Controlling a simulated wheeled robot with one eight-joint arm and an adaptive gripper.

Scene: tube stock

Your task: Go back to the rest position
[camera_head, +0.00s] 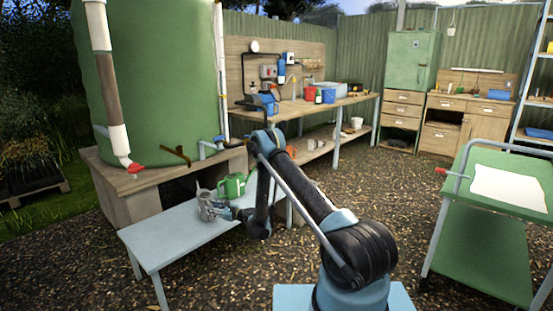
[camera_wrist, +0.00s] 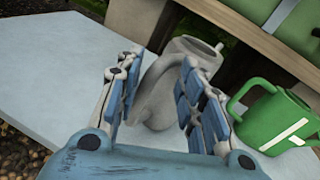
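A grey watering can (camera_head: 204,203) stands on the pale low bench (camera_head: 165,237), with a green watering can (camera_head: 234,186) close to its right. My gripper (camera_head: 220,210) is at the grey can's near right side. In the wrist view my gripper (camera_wrist: 157,65) has its two blue padded fingers spread apart, with part of the grey can (camera_wrist: 160,85) in view between and beyond them. The right finger hides some of the can; I cannot tell whether either finger touches it. The green can (camera_wrist: 275,115) is just right of the right finger.
A workbench (camera_head: 310,105) with tools lies behind my arm. A green trolley (camera_head: 500,215) stands at right. Open gravel lies between.

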